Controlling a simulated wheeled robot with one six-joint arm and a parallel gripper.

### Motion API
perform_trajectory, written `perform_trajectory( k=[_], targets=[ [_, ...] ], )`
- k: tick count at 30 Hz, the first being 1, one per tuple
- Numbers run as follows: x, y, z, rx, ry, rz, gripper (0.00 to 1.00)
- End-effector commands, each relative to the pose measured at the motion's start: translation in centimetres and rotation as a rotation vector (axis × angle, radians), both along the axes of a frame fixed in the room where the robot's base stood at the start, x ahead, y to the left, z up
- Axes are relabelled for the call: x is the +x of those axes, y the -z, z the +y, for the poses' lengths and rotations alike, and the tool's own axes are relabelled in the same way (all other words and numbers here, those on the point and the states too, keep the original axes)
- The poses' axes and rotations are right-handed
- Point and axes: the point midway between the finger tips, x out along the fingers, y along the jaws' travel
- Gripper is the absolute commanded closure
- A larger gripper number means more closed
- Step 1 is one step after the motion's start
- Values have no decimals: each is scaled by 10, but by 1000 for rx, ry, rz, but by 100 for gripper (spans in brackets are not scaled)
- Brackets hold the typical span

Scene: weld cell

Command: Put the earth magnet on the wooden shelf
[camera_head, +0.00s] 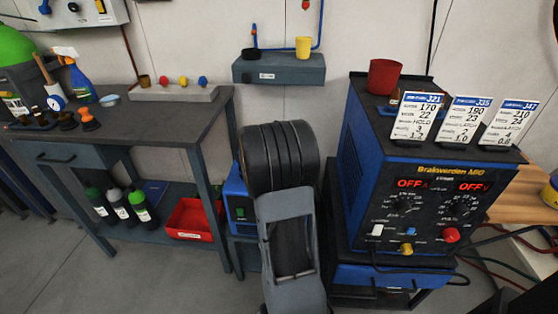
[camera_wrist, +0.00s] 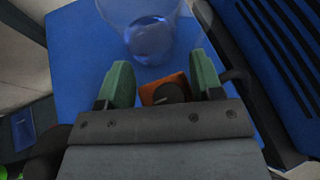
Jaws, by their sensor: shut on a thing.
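In the wrist view my gripper (camera_wrist: 163,82) has its two green-tipped fingers on either side of an orange block with a dark round knob (camera_wrist: 163,92), which looks like the earth magnet. The fingers are shut on it, above or on a blue surface (camera_wrist: 75,60); I cannot tell whether it touches. In the head view my arm hides the gripper and the magnet. A light wooden surface (camera_head: 522,202), possibly the wooden shelf, shows at the right edge, partly hidden behind the blue welding machine (camera_head: 360,165).
A clear vessel (camera_wrist: 150,35) stands just beyond the magnet. A red pot (camera_head: 384,76) and white cards (camera_head: 416,117) top the welding machine. A grey wall shelf (camera_head: 270,72) holds a yellow cup (camera_head: 303,47). Cables lie at right; a workbench (camera_head: 160,125) stands at left.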

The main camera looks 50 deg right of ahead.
Motion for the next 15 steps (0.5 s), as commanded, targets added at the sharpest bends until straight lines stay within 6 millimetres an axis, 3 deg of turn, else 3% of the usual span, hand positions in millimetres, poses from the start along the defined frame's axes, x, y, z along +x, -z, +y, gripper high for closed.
perform_trajectory(
  k=[5,12,15],
  targets=[
    [6,7,-1,-3,0,-1,100],
    [6,35,-2,-3,1,-1,100],
    [6,36,-2,-3,0,-2,100]
  ],
)
